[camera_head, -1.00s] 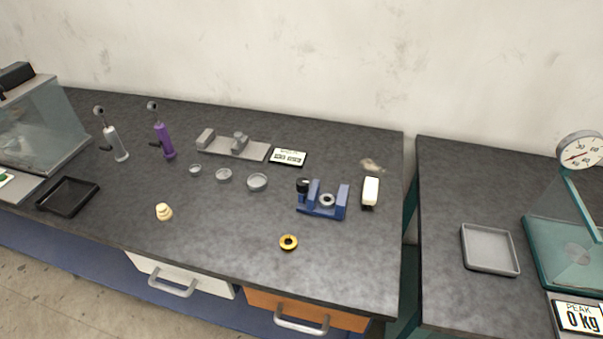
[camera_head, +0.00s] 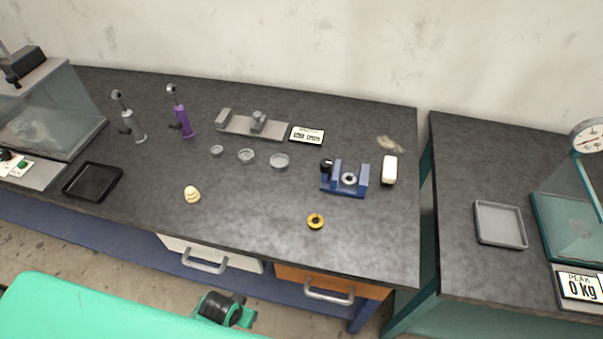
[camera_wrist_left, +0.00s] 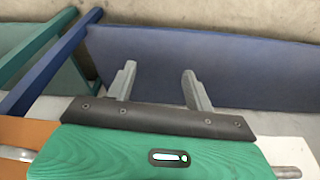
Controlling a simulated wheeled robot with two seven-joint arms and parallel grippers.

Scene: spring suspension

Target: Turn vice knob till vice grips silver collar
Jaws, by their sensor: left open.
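The blue vice (camera_head: 346,179) stands on the dark bench, right of its middle. Its black knob (camera_head: 326,165) is on its left end. The silver collar (camera_head: 349,179) sits between the vice jaws; whether they touch it is too small to tell. My left gripper (camera_wrist_left: 156,85) shows in the left wrist view, open and empty, its two grey fingers apart in front of the bench's blue lower panel. It is away from the vice. My right gripper is in neither view.
A yellow ring (camera_head: 315,221) and a cream stepped piece (camera_head: 192,194) lie near the bench front. A white block (camera_head: 389,170) stands right of the vice. Drawer handles (camera_head: 329,291) stick out in front. A gap separates the right table (camera_head: 465,180).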

